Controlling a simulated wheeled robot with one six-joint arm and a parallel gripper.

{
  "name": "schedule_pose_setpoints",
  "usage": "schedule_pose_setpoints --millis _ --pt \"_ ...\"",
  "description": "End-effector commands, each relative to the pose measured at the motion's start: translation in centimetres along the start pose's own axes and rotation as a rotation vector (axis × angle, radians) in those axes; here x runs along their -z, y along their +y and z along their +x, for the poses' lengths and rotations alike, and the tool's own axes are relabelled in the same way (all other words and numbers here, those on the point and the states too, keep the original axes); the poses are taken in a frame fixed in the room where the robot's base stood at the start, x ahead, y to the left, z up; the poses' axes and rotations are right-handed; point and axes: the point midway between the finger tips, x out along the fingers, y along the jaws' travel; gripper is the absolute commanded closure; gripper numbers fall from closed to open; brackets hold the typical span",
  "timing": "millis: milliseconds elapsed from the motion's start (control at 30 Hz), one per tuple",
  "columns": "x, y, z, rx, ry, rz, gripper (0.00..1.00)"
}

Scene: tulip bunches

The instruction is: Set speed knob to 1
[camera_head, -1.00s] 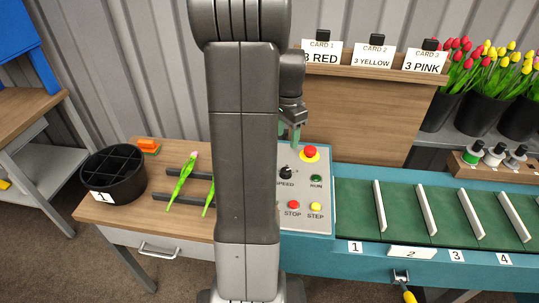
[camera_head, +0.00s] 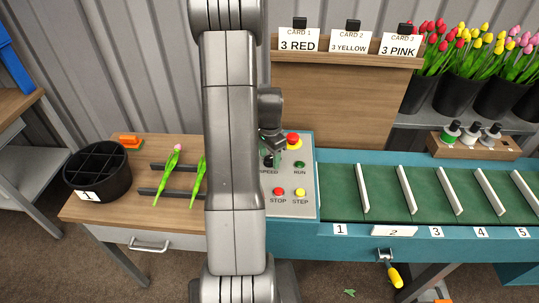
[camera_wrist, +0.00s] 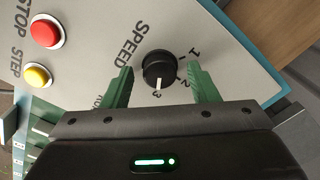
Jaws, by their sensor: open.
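The black speed knob (camera_wrist: 159,66) sits on the grey control panel (camera_wrist: 225,60). Its white pointer line is at the 3 mark, with marks 1 and 2 on the right of the dial in the wrist view. My gripper (camera_wrist: 161,76) is open, its green fingers on either side of the knob with a gap to each. In the head view my gripper (camera_head: 272,152) is over the speed dial, and the knob there is small and partly hidden by it.
The red STOP (camera_wrist: 46,31) and yellow STEP (camera_wrist: 37,75) buttons are on the same panel. In the head view a red emergency button (camera_head: 293,140) and the green RUN button (camera_head: 299,165) are close to my gripper. The green conveyor (camera_head: 335,195) is to the right.

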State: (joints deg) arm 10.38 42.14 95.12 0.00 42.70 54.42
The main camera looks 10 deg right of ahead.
Motion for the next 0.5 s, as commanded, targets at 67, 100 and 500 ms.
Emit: schedule_pose_setpoints --millis 67,100,500 --pt "0.00 0.01 0.02 0.000 0.000 0.000 0.46" --pt "0.00 0.00 0.02 0.000 0.000 0.000 0.46" --pt "-0.01 0.00 -0.01 0.000 0.000 -0.001 0.91"
